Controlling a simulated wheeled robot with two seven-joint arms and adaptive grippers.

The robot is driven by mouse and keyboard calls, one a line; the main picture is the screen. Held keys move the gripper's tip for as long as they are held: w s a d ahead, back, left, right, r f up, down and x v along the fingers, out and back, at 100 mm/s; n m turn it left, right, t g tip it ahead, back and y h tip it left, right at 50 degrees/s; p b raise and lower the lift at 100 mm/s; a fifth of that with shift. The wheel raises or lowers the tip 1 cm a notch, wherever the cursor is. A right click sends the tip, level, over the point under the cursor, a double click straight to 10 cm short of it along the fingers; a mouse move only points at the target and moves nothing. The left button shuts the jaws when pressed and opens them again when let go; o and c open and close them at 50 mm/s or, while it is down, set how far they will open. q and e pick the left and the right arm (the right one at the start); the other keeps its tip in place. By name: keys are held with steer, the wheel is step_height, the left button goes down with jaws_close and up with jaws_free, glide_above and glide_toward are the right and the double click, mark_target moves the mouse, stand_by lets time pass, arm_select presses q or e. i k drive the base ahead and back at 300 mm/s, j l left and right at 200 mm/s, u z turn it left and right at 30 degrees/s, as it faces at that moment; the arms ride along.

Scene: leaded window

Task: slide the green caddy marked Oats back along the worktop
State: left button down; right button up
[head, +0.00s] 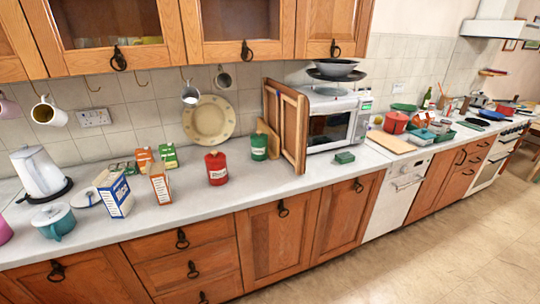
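A green caddy (259,147) with a lid and a small pale label stands upright on the worktop (185,212) in the head view. It is towards the wall, just left of some upright wooden boards (292,125). The label is too small to read. Neither of my grippers is in view, and nothing is touching the caddy.
A red caddy (216,168) stands nearer the front, left of the green one. A plate (209,120) leans on the wall tiles behind. A microwave (333,120) is to the right. Several cartons stand left, including a blue-and-white box (115,195). The worktop in front of the green caddy is clear.

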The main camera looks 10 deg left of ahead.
mark_target(259, 150)
steer(key=i+l, duration=0.4)
steer(key=l, duration=0.15)
steer(key=i+l, duration=0.4)
steer(key=l, duration=0.2)
steer(key=i+j+u, duration=0.05)
